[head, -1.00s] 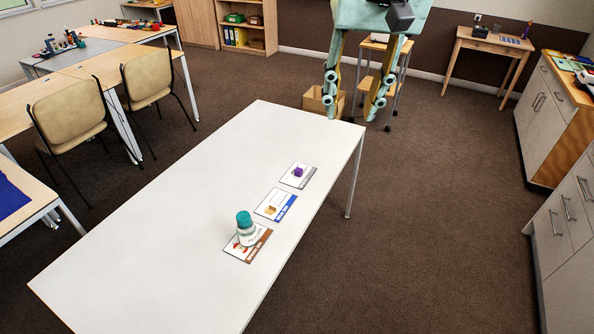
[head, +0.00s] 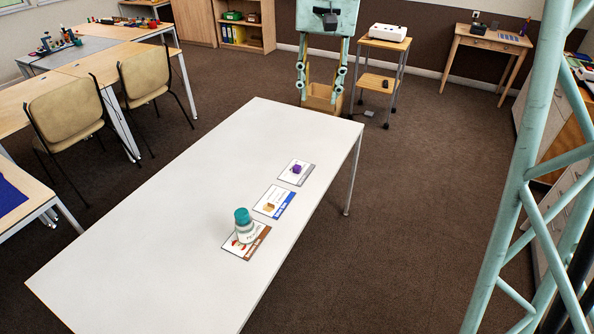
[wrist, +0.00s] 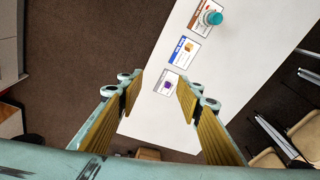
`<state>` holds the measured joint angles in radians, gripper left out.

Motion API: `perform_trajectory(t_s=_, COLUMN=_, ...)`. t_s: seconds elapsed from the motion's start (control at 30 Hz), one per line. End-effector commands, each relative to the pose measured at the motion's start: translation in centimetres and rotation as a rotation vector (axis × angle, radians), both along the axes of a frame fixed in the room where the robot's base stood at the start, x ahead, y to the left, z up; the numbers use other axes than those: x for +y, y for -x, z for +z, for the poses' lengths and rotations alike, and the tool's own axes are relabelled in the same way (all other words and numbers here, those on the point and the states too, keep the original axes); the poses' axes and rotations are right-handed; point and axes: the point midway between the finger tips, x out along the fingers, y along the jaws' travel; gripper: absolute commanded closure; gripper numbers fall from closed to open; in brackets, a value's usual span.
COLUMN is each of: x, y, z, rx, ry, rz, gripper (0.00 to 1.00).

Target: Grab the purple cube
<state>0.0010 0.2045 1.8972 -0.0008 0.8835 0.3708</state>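The purple cube (head: 297,169) sits on a white card with a grey edge strip on the white table (head: 160,230). In the wrist view the cube (wrist: 168,85) shows between my fingertips, well beyond them on the table below. My gripper (head: 318,98) hangs past the table's far end, apart from the cube. Its two fingers are spread wide and the gap between them (wrist: 157,88) is empty.
A blue-edged card (head: 274,202) lies beside the cube's card. A white bottle with a teal cap (head: 243,226) stands on a brown-edged card (head: 262,236). The rest of the tabletop is clear. A wooden cart (head: 383,45) stands behind, and chairs (head: 65,112) stand at left.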

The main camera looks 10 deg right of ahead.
Motion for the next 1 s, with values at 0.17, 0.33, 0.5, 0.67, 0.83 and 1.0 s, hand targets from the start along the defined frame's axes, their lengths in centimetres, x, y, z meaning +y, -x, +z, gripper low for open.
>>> perform_trajectory(t_s=0.17, x=0.0, y=-3.4, z=-2.3, rx=0.016, ry=-0.005, rz=-0.030, gripper=0.67)
perform_trajectory(t_s=0.33, x=0.0, y=-6.3, z=-4.7, rx=0.031, ry=-0.008, rz=-0.057, gripper=0.67)
perform_trajectory(t_s=0.5, x=0.0, y=-9.1, z=-7.2, rx=0.045, ry=-0.012, rz=-0.086, gripper=0.67)
perform_trajectory(t_s=0.67, x=-0.1, y=-11.7, z=-9.8, rx=0.059, ry=-0.015, rz=-0.114, gripper=0.67)
perform_trajectory(t_s=0.83, x=-0.1, y=-14.3, z=-12.7, rx=0.073, ry=-0.017, rz=-0.142, gripper=0.67)
perform_trajectory(t_s=1.0, x=-0.1, y=-16.7, z=-15.8, rx=0.088, ry=-0.019, rz=-0.171, gripper=0.67)
